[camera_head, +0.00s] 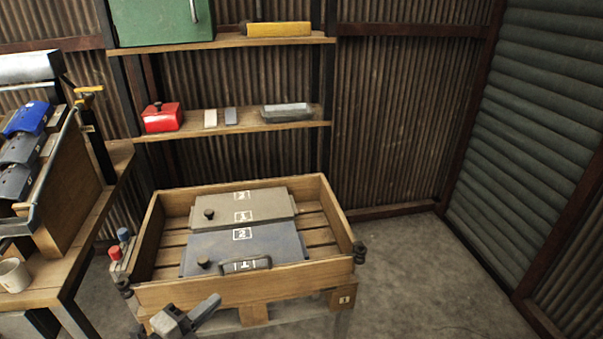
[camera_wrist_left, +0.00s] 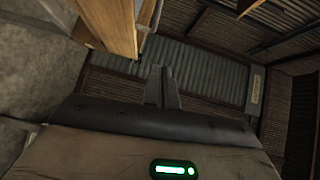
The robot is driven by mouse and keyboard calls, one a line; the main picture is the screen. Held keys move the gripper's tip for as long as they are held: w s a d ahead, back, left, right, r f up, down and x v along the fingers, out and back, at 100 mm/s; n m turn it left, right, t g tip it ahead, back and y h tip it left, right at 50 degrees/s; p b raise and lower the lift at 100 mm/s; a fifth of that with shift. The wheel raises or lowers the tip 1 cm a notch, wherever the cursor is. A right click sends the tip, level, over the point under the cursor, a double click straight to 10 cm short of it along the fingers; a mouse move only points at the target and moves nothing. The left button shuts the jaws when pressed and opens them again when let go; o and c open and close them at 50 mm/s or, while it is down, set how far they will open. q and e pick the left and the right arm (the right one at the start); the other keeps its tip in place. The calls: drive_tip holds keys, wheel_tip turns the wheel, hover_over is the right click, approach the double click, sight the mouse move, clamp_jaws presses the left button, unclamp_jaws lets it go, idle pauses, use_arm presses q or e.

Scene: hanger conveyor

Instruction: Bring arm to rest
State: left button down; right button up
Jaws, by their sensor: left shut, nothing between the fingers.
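My left gripper (camera_head: 207,308) is low in the head view, in front of the near wall of the wooden crate. Its fingers are shut with nothing between them, and it holds nothing. In the left wrist view the closed fingers (camera_wrist_left: 162,88) point up toward a corrugated wall, apart from any object. My right gripper is in neither view.
The wooden crate (camera_head: 222,291) holds grey and blue-grey panels (camera_head: 262,240). A wooden bench (camera_head: 83,254) with a cup (camera_head: 14,275) stands left. Shelves (camera_head: 240,130) stand behind, with a red box (camera_head: 161,117). The concrete floor (camera_head: 420,280) right of the crate is clear.

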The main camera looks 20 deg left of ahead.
use_arm(q)
drive_tip(key=s+d+f+n+g, duration=0.2)
drive_tip(key=s+d+n+g, duration=0.1)
drive_tip(key=d+n, duration=0.5)
drive_tip(key=s+d+f+n+g+y, duration=0.1)
drive_tip(key=s+d+f+n+g, duration=0.2)
drive_tip(key=s+d+n, duration=0.2)
drive_tip(key=d+n, duration=0.3)
drive_tip(key=n, duration=0.1)
drive_tip(key=shift+s+d+n, duration=0.3)
drive_tip(key=shift+d, duration=0.05)
